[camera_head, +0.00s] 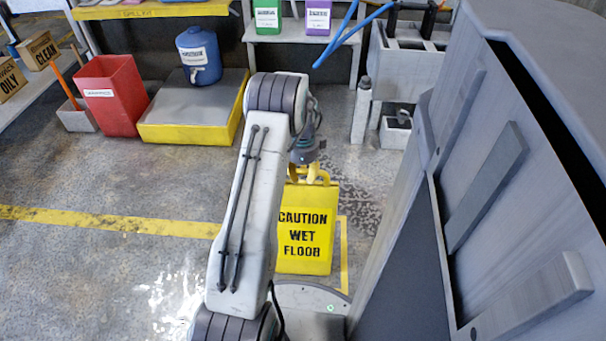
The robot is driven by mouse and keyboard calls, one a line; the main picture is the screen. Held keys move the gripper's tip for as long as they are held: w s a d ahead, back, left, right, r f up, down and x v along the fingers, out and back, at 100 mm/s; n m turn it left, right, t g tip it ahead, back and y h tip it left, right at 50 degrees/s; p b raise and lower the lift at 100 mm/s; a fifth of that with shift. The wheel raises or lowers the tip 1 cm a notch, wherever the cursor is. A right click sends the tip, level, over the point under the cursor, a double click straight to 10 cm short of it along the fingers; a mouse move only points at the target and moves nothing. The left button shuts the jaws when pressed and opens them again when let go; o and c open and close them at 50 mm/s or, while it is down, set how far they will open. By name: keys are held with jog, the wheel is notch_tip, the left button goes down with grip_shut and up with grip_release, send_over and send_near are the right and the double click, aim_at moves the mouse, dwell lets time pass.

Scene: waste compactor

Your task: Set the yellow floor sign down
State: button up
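The yellow floor sign (306,240) reads "CAUTION WET FLOOR" and appears upright in the centre of the camera_head view. My gripper (309,174) is at the sign's top edge, with its yellowish fingertips at the handle. The fingers overlap the handle in the picture, and I cannot tell whether they are closed on it. My arm hides the sign's left side. I cannot tell whether the sign's bottom edge touches the floor.
A large grey machine (400,240) stands close on the right. A wet patch (172,300) shines on the floor at lower left. A red bin (112,95) and a blue drum (200,56) on a yellow-edged platform (190,133) stand at the back left. The left floor is clear.

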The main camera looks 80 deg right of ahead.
jog(key=o, duration=0.4)
jog(key=shift+r, duration=0.1)
notch_tip(320, 180, up, 12)
jog(key=p, duration=0.4)
jog(key=shift+a, duration=0.15)
